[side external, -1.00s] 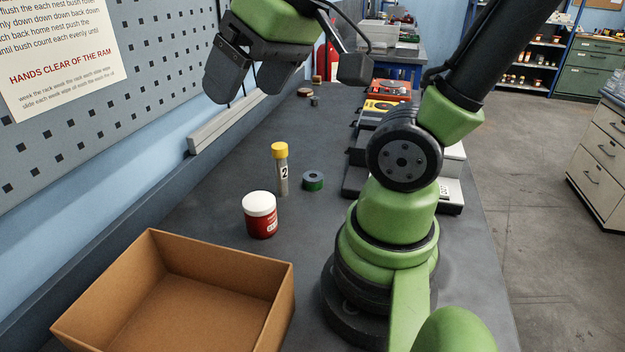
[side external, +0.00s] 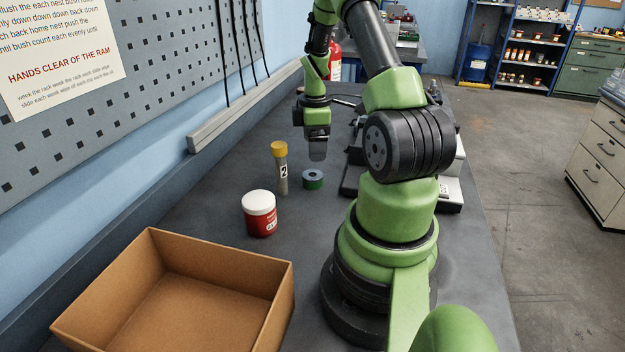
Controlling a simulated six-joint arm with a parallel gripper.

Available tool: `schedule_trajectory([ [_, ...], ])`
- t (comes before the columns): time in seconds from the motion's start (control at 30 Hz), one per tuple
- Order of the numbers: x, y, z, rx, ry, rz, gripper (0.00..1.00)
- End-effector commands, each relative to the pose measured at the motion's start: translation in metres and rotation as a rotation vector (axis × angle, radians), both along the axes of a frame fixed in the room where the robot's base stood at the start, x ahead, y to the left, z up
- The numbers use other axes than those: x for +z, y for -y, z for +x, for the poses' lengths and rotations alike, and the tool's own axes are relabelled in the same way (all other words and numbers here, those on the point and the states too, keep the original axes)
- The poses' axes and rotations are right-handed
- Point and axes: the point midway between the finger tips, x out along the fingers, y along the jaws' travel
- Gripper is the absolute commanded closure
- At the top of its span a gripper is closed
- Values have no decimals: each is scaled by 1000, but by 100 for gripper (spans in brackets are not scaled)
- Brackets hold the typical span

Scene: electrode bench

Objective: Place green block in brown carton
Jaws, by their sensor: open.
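The green block (side external: 313,184) is a short, round green piece with a dark grey top and a hole in it. It lies on the dark bench, right of a yellow-capped tube. The brown carton (side external: 205,252) is open at the top and stands at the front left; the part of its inside that shows is empty. My gripper (side external: 317,154) points down just above and beyond the green block, apart from it. It is open, with nothing seen in it; one finger largely hides the other from this side.
A yellow-capped tube (side external: 281,170) marked 2 stands upright beside the green block. A red jar with a white lid (side external: 260,213) stands between the tube and the carton. A rail (side external: 225,118) runs along the wall at left.

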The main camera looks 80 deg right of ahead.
Motion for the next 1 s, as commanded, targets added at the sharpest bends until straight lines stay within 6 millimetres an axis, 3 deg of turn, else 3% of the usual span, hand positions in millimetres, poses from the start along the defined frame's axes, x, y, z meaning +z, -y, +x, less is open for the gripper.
schedule_trajectory([
  [0.1,-20,-2,0,1,-3,4,17],
  [0.37,-43,-4,1,0,-1,3,17],
  [0.6,-79,-9,3,-1,-1,3,17],
  [0.93,-87,-8,3,-2,0,-1,17],
  [1.0,-87,-8,3,-2,0,-1,31],
])
